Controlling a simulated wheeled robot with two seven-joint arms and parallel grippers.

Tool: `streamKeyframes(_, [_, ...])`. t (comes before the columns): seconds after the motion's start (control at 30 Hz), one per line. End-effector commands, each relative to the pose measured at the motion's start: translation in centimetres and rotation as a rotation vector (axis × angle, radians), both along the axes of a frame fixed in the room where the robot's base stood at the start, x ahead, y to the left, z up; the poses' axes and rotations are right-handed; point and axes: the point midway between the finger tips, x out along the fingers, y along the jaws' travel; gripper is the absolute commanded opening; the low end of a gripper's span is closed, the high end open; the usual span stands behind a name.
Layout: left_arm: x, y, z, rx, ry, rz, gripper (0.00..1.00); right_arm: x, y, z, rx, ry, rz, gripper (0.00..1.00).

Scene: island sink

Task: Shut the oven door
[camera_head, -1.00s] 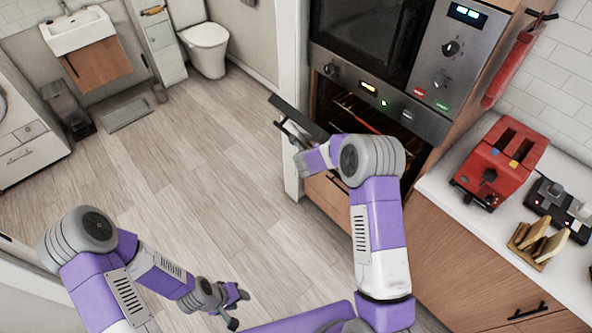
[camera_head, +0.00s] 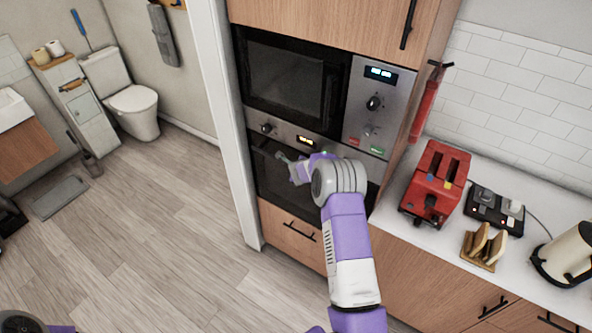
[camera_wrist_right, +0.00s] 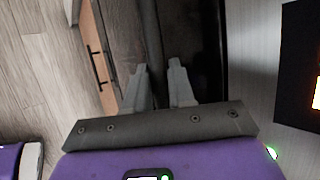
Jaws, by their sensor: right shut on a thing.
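The oven door (camera_head: 273,190) is dark and upright in the head view, below the oven's control panel. It looks flush or nearly flush with the oven front, and no opening into the oven shows. My right gripper (camera_head: 284,158) is at the top of the door, at its handle. In the wrist view my right gripper (camera_wrist_right: 160,78) has its two fingers on either side of the grey handle bar (camera_wrist_right: 149,35) and is shut on it. My arm hides the right part of the door. My left gripper is out of view.
A microwave (camera_head: 290,80) sits above the oven, and a wooden drawer (camera_head: 290,228) is below it. The counter at right holds a red toaster (camera_head: 435,185), a toast rack (camera_head: 484,247) and a kettle (camera_head: 570,252).

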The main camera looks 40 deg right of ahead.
Motion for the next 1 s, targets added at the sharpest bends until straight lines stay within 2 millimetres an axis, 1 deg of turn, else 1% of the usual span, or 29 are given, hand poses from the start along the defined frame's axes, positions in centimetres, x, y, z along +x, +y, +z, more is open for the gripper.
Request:
streamKeyframes(0.03, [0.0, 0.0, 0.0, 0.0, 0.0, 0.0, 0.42, 0.0, -0.6, 0.2, -0.009, -0.004, -0.005, 0.0])
streamKeyframes(0.3, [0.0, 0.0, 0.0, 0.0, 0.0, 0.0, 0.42, 0.0, -0.9, 0.4, -0.015, -0.007, -0.01, 0.0])
streamKeyframes(0.33, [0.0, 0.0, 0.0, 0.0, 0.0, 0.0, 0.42, 0.0, -0.9, 0.4, -0.015, -0.007, -0.01, 0.25])
streamKeyframes(0.4, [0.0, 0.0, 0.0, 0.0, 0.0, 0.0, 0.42, 0.0, -0.9, 0.4, -0.016, -0.007, -0.011, 0.36])
streamKeyframes(0.47, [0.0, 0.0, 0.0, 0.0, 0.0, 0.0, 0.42, 0.0, -0.9, 0.4, -0.015, -0.006, -0.01, 0.44])
streamKeyframes(0.77, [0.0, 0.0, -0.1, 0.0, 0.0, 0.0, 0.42, -0.1, -0.9, 0.5, -0.015, -0.006, -0.011, 0.44])
streamKeyframes(0.87, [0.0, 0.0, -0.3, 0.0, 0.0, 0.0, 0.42, -0.4, -0.6, 1.0, -0.015, -0.007, -0.012, 0.44])
streamKeyframes(1.0, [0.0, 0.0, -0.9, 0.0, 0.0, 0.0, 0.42, -1.4, 0.1, 2.1, -0.014, -0.009, -0.011, 0.44])
